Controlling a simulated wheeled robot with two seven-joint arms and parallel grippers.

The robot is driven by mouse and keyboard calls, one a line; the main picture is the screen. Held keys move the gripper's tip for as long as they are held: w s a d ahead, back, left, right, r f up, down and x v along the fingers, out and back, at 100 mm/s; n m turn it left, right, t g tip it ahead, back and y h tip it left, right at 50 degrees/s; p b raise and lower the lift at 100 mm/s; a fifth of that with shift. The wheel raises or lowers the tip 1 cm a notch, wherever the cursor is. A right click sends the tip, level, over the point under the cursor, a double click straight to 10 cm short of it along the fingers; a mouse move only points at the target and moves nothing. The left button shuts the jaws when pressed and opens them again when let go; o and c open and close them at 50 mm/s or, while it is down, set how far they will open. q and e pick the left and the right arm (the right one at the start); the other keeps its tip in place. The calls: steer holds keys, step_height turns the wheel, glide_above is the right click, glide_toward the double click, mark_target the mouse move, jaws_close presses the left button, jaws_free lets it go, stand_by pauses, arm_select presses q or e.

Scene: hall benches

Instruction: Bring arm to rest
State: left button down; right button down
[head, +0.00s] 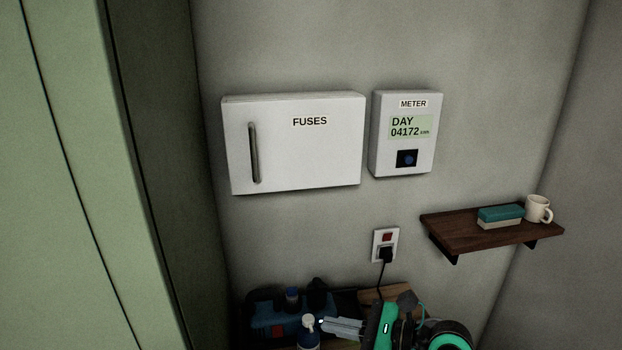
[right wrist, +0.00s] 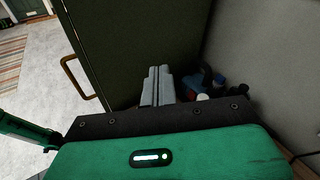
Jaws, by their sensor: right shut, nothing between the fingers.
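My right gripper (head: 323,325) shows at the bottom of the head view, its grey fingers pointing left, with the green and black arm behind it. In the right wrist view its two grey fingers (right wrist: 158,86) lie side by side, shut and empty. In the head view the gripper is in front of a cluttered surface, beside a bottle with a white top (head: 308,326). The rest of the right arm is cut off by the picture's lower edge. My left gripper is not in view.
A fuse box (head: 290,160), a meter (head: 385,150) and a socket with a plug (head: 385,245) are on the wall. A wooden shelf (head: 450,231) holds a mug (head: 538,208) and a teal-topped block (head: 500,216). A green cabinet (head: 60,200) stands left. A blue item (head: 268,318) lies low.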

step_height(320, 180, up, 7)
steer(key=s+d+m+t+y, duration=0.1)
steer(key=m+t+y, duration=0.2)
steer(key=m+t, duration=0.45)
steer(key=w+d+m+t+h, duration=0.1)
steer(key=d+m+t+h, duration=0.75)
steer(key=m, duration=0.95)
steer(key=s+d+f+m+g+h, duration=0.3)
steer(key=d+f+m+g+h, duration=0.3)
steer(key=d+f+m+h, duration=0.75)
steer(key=s+a+f+m+g+y, duration=0.25)
steer(key=s+f+m+g, duration=0.3)
steer(key=s+f, duration=0.35)
steer(key=s+a+f+m+g+y, duration=0.25)
steer(key=s+f+m+g, duration=0.35)
steer(key=s, duration=0.6)
step_height(320, 180, down, 33)
steer(key=n+g, duration=0.1)
steer(key=g, duration=0.2)
steer(key=s+d+f, duration=0.3)
steer(key=s+f, duration=1.5)
steer(key=s, duration=0.1)
steer(key=shift+f+g+h, duration=0.2)
steer(key=shift+g+h, duration=0.15)
steer(key=shift+h, duration=0.05)
